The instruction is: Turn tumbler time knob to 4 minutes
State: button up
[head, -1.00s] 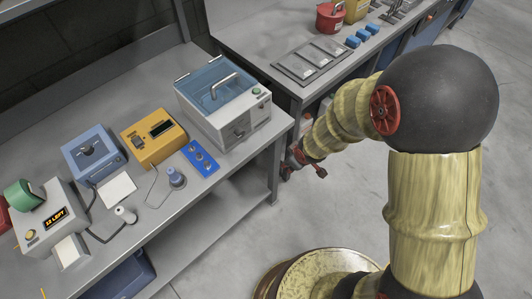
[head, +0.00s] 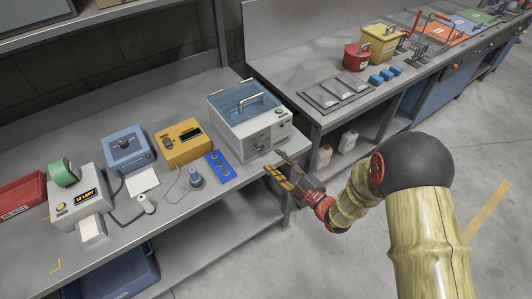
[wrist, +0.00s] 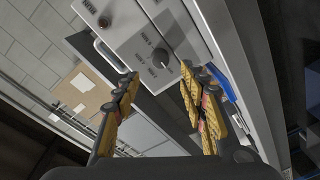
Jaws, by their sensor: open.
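The tumbler (head: 232,130) is a white box with a clear bluish lid and a metal handle, standing at the right end of the left bench. In the wrist view, its front panel (wrist: 135,28) shows a dark round time knob (wrist: 160,57) with marks around it. My gripper (head: 277,174) is in front of the tumbler, near the bench edge. In the wrist view, its yellow-padded fingers (wrist: 160,76) are open and empty, spread to either side below the knob. They appear apart from the knob.
A blue panel with round parts (head: 219,166) lies left of my gripper. A yellow device (head: 183,146) and a blue device (head: 126,152) stand further left. The right bench (head: 325,118) holds grey plates and a red pot (head: 357,56). The floor between is open.

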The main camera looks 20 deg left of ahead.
aim_at(261, 148)
jog(key=b+x, duration=0.1)
jog(key=x, duration=0.6)
jog(key=shift+f, duration=0.1)
jog(key=shift+c, duration=0.6)
grip_shut()
